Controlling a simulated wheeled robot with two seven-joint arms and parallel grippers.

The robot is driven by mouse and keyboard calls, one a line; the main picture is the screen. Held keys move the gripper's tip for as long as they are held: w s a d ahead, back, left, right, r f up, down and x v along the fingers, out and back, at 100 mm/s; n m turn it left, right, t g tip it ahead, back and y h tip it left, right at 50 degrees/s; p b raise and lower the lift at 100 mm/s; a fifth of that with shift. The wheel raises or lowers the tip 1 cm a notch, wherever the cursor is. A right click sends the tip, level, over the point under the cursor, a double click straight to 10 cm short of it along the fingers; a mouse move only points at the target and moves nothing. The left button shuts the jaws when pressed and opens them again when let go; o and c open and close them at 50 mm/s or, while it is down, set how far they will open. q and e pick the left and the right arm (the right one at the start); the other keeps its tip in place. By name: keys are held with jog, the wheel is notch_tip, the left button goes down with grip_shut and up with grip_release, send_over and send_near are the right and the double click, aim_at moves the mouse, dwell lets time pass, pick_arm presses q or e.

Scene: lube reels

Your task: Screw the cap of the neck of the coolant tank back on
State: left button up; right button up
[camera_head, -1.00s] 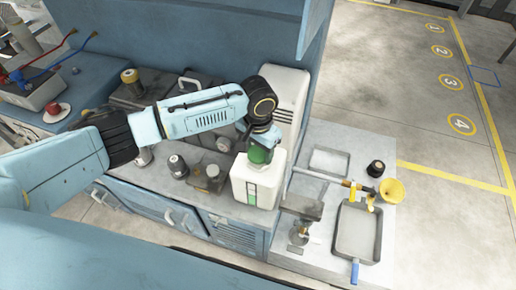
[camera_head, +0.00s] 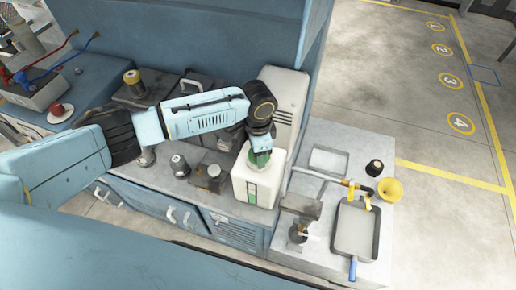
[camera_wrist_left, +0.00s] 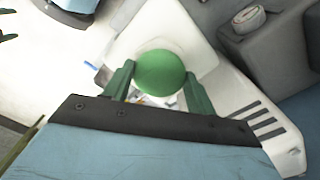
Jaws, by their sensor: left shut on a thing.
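The coolant tank (camera_head: 255,187) is a white box-shaped container with a green label, standing on the grey counter. The green cap (camera_head: 260,158) is at the top of the tank, over its neck. My left gripper (camera_head: 259,148) reaches down onto it from above. In the left wrist view, the round green cap (camera_wrist_left: 160,72) sits between the two green fingers of my left gripper (camera_wrist_left: 160,82), which is shut on it. The neck is hidden under the cap, so I cannot tell how the cap is seated. My right gripper is not in view.
Dark machine blocks (camera_head: 209,170) and a small jar (camera_head: 180,165) stand left of the tank. A taller white container (camera_head: 290,90) is behind it. To the right, a bench holds a yellow funnel (camera_head: 390,190) and a grey pan (camera_head: 356,232).

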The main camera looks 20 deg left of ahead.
pick_arm(q)
jog(key=shift+m, duration=1.4)
jog(key=shift+w+m, duration=0.1)
jog(key=shift+m, duration=1)
jog(key=m, duration=0.3)
jog(key=shift+f+m, duration=0.1)
jog(key=shift+m, duration=1.2)
jog(key=o, duration=1.4)
jog(key=shift+o, duration=0.2)
